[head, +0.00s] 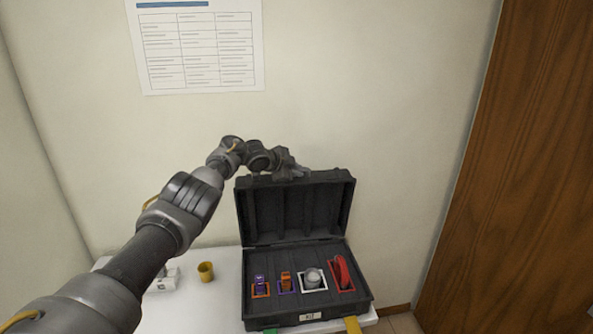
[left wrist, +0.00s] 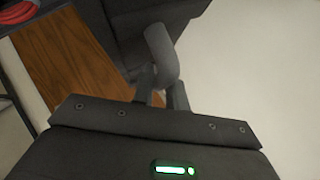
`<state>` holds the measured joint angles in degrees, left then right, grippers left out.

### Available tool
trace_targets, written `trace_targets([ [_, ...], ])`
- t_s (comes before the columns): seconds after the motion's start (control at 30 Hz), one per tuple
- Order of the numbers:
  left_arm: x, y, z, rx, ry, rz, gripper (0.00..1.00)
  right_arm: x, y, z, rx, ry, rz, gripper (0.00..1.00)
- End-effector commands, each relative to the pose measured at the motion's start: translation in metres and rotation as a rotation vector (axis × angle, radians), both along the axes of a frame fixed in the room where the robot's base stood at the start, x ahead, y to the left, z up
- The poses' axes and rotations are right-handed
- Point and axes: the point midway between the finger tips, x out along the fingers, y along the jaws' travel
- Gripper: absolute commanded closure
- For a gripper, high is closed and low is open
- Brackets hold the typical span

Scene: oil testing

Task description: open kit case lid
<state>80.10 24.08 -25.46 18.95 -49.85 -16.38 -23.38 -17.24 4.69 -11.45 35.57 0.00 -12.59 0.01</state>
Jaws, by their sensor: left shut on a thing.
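The black kit case (head: 308,316) stands on the white table with its lid (head: 292,208) raised about upright, leaning near the wall. Several outlined compartments show inside the case. My left gripper (head: 298,172) is at the top edge of the lid. In the left wrist view the left gripper (left wrist: 162,92) is shut on a grey curved handle (left wrist: 161,55) on the lid, and the dark lid (left wrist: 150,12) lies beyond it. My right gripper is not in view.
A yellow cup (head: 206,271) and a white device (head: 163,280) stand on the table (head: 190,312) left of the case. The wall (head: 380,100) is close behind the lid. A wooden door (head: 510,180) is at the right. A printed sheet (head: 198,45) hangs on the wall.

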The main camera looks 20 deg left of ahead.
Motion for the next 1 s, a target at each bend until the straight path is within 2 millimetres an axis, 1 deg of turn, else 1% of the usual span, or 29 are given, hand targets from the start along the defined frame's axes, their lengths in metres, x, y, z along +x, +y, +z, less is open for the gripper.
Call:
trace_targets([
  [0.03, -0.002, -0.003, -0.003, -0.007, 0.01, -0.008, 1.0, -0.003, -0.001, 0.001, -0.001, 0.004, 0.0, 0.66],
  [0.1, -0.003, 0.0, -0.003, -0.013, 0.017, -0.007, 1.0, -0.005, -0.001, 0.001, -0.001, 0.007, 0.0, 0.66],
  [0.33, -0.008, 0.009, -0.004, -0.02, 0.026, 0.0, 1.0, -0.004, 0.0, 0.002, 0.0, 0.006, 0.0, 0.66],
  [0.63, -0.01, 0.014, -0.004, -0.02, 0.027, 0.006, 1.0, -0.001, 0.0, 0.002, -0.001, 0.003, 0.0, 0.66],
  [0.67, -0.01, 0.015, -0.004, -0.02, 0.027, 0.006, 0.84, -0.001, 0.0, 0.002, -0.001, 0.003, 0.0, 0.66],
  [0.7, -0.011, 0.015, -0.004, -0.019, 0.026, 0.007, 0.79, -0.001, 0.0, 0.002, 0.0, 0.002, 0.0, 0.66],
  [0.73, -0.011, 0.016, -0.004, -0.019, 0.026, 0.007, 0.77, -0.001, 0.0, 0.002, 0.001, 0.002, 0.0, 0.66],
  [1.0, -0.012, 0.02, -0.003, -0.018, 0.025, 0.013, 0.77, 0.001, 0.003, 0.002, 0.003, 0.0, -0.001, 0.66],
])
